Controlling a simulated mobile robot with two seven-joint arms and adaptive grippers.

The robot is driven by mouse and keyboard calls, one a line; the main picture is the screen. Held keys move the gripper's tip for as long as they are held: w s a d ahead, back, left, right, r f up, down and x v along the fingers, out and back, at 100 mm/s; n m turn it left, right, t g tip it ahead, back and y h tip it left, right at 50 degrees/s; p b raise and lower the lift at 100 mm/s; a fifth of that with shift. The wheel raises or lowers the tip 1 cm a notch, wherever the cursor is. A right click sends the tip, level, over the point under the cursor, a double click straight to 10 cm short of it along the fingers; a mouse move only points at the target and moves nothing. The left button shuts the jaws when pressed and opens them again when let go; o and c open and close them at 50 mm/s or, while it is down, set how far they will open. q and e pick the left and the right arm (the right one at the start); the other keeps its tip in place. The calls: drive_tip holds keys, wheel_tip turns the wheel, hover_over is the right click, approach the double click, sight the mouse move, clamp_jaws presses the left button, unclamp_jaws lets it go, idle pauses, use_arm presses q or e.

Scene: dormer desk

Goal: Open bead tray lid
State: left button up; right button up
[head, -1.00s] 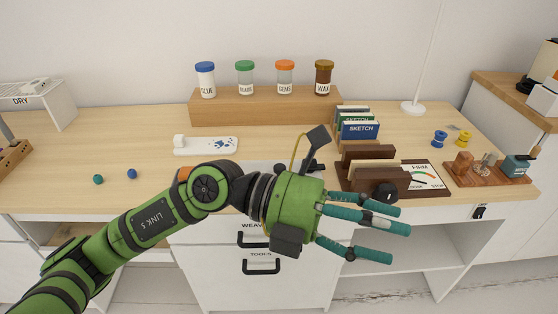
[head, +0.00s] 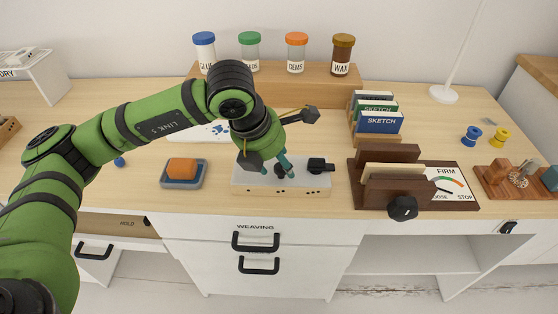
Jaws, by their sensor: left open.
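No lidded bead tray can be made out for sure. My left gripper (head: 277,167) is open, with its teal fingers pointing down over a pale block (head: 310,187) with black fittings at the desk's front edge. Its fingertips are at or just above the block's top; I cannot tell whether they touch. Part of the block's top is hidden by the gripper. A brown wooden tray (head: 8,129) is cut off at the left edge. A green-lidded jar (head: 250,52) stands at the back, its label partly covered. My right gripper is not in view.
An orange block on a blue-grey base (head: 182,171) sits just left of the pale block. A brown holder with a black knob (head: 402,207) and a sketchbook rack (head: 377,118) stand to the right. A wooden riser (head: 318,83) holds jars behind. Drawers (head: 256,218) lie below the front edge.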

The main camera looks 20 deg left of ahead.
use_arm(q)
drive_tip(key=shift+w+d+f, duration=0.15)
drive_tip(key=shift+f, duration=0.45)
clamp_jaws()
